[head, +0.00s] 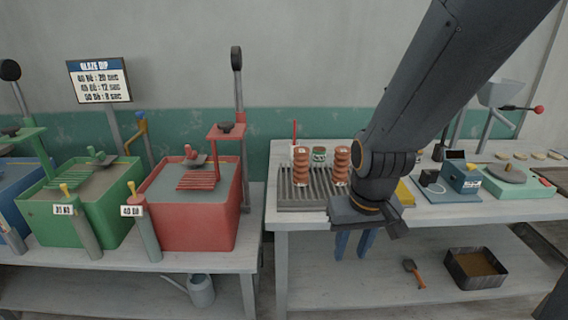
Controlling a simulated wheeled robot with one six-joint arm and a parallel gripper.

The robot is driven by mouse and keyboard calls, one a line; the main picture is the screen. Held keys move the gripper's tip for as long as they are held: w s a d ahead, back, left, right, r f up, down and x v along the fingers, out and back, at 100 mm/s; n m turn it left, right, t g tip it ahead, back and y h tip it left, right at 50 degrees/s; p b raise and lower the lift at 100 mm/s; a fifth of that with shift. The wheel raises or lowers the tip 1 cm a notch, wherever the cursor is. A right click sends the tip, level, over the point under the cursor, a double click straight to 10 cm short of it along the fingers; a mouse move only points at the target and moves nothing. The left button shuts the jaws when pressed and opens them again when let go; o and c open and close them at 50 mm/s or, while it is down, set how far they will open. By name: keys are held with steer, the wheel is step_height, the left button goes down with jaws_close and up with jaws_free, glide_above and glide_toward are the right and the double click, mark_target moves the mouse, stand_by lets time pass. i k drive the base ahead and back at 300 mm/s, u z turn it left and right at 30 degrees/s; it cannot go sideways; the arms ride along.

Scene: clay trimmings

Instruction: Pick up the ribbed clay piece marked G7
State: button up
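Each has a small pale label on top, too small to read, so I cannot tell which is G7. A green-and-white jar (319,157) stands between them. My gripper (351,251) points down in front of the table's front edge, below and to the right of the pieces. Its two blue fingers are apart with nothing visible between them. My arm covers part of the table behind it.
A grey ribbed rack (303,193) lies by the pieces. A blue device (461,177) and a green one (519,181) stand to the right. Red (195,215) and green (82,205) tubs fill the left bench. A box (475,268) and trowel (413,272) lie on the lower shelf.

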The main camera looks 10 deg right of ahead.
mark_target(301, 168)
steer(key=u, duration=0.4)
steer(key=i, duration=1.25)
steer(key=z, duration=0.6)
